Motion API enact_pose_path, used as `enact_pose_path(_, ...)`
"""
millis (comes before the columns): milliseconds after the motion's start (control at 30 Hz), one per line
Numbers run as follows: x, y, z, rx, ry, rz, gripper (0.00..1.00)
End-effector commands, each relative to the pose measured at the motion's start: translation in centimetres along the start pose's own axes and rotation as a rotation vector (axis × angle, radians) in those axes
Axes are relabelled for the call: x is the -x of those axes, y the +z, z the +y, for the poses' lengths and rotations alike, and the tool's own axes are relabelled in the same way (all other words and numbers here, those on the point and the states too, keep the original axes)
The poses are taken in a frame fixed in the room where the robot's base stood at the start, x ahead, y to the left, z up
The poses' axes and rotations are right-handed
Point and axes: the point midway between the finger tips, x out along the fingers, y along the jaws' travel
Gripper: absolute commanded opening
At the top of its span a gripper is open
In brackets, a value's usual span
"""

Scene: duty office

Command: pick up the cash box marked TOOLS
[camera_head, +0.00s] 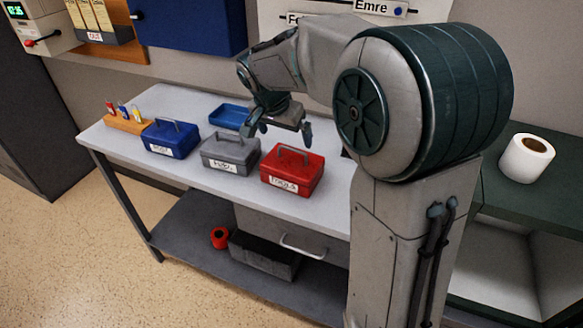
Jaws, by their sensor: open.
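The red cash box (291,170) stands on the table. Its white label appears to read TOOLS, and a handle arches over its lid. A grey cash box (230,152) with a white label stands just left of it, and a blue cash box (170,139) stands further left. My gripper (279,131) hangs open above the back of the table, behind and above the grey and red boxes. It holds nothing that I can see. I cannot tell how far its fingers are from the red box.
A blue tray (229,115) lies behind the grey box. A wooden block (127,124) with coloured tags stands at the left end of the table (200,180). A red roll (219,238) and a dark bin (262,258) sit on the lower shelf. A white roll (527,158) stands on the right counter.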

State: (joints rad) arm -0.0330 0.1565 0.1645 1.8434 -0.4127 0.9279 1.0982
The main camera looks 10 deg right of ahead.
Motion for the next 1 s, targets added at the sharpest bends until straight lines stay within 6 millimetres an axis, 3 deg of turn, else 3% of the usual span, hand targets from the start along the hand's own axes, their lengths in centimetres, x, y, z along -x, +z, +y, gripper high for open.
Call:
enact_pose_path(100, -2.1, 0.1, 0.1, 0.0, 0.003, -0.003, 1.0)
enact_pose_path(367, -4.1, 0.1, 0.1, 0.0, 0.001, -0.003, 1.0)
enact_pose_path(633, -7.9, 0.4, 0.4, 0.0, 0.002, -0.003, 1.0)
enact_pose_path(967, -8.8, 0.4, 0.4, 0.0, 0.0, -0.001, 1.0)
enact_pose_path(1000, -8.8, 0.4, 0.4, 0.0, 0.0, -0.001, 0.92)
